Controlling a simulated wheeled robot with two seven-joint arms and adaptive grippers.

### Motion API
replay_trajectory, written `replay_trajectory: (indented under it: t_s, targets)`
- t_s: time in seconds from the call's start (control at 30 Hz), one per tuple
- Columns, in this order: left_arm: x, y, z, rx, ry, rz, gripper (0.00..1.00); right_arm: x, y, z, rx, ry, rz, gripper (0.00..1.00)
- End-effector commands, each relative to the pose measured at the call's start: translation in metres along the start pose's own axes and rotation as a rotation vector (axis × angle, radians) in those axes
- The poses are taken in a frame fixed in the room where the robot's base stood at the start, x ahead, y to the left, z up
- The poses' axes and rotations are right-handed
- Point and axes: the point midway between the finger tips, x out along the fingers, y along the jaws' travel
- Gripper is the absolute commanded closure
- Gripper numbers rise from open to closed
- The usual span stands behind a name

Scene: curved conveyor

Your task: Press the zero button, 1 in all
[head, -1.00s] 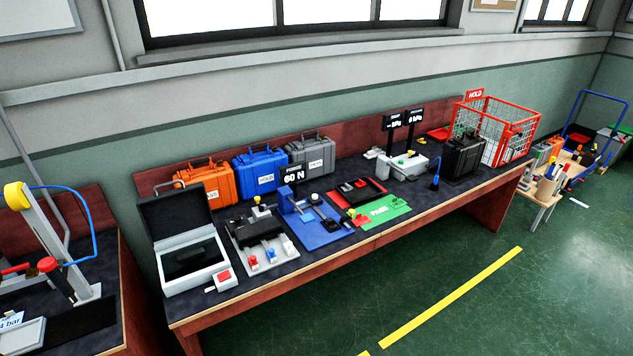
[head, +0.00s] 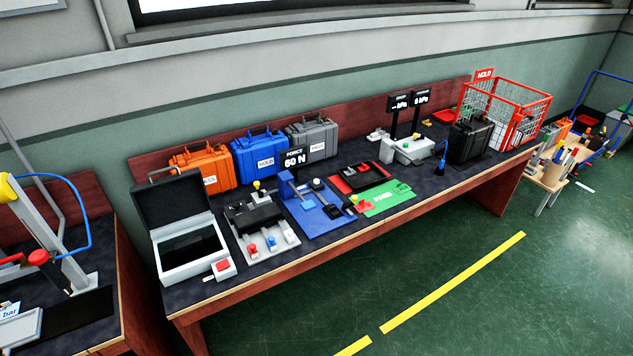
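Neither of my grippers is in view. No button carries a label that I can read as zero. A force display (head: 294,160) reads 60 N above a blue fixture (head: 312,212) on the bench. A white box with a red button (head: 222,267) sits at the bench's front left. A grey fixture (head: 285,240) holds a black block and small red, blue and yellow-topped parts. A pale instrument (head: 408,150) with a green button (head: 405,142) stands farther right, below two small black displays (head: 411,102), one of them reading 0 hPa.
An open case (head: 190,262) stands at the bench's left end. Orange (head: 200,165), blue (head: 259,152) and grey (head: 311,137) cases line the back. A green PASS mat (head: 385,204), black case (head: 466,143) and red HOLD cage (head: 520,110) are farther right. The floor in front is clear.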

Motion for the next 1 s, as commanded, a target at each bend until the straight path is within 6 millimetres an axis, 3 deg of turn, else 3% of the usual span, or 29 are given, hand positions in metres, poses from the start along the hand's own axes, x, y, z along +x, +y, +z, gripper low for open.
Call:
replay_trajectory:
  t_s: [0.43,1.0]
  targets:
    - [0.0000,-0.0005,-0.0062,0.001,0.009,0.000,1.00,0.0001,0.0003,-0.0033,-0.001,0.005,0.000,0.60]
    - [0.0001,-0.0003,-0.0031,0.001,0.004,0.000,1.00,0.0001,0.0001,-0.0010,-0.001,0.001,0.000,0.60]
